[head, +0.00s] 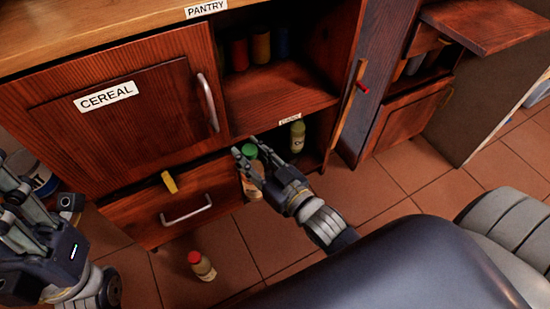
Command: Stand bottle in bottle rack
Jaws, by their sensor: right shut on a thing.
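My right gripper (248,163) is shut on a bottle with a green cap (249,151) and an orange-brown body. It holds the bottle roughly upright in front of the low opening beside the drawer; the fingers hide part of it. A yellow-green bottle (297,137) stands in that low opening, under a small label (289,119) too blurred to read.
The cereal cupboard (105,125) is closed, above a drawer (150,208) with a metal handle. An open door (352,105) stands at the right of the opening. The tiled floor (385,185) is clear at right.

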